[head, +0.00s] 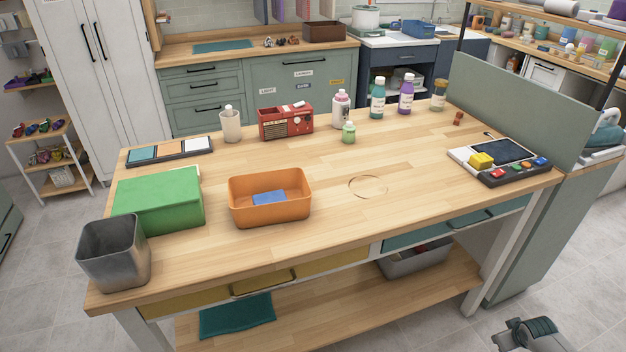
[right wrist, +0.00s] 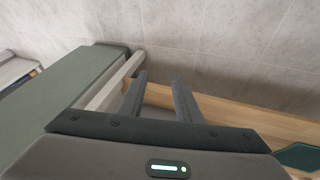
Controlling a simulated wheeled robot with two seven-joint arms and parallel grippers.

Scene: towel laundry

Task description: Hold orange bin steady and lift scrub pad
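The orange bin (head: 272,215) stands upright on the wooden table, near the front edge and left of the middle. A blue scrub pad (head: 268,198) lies inside on its floor. Nothing touches the bin. My right gripper (right wrist: 160,80) shows in the right wrist view with its two fingers apart and nothing between them. It hangs low over the floor, away from the bin. Part of my right arm shows at the bottom right of the head view. My left gripper is not in view.
A green box (head: 160,203) and a grey metal bin (head: 114,255) stand left of the orange bin. A red radio (head: 286,122) and several bottles stand behind. A control panel (head: 505,160) lies at the right. The table (head: 340,225) is clear right of the bin.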

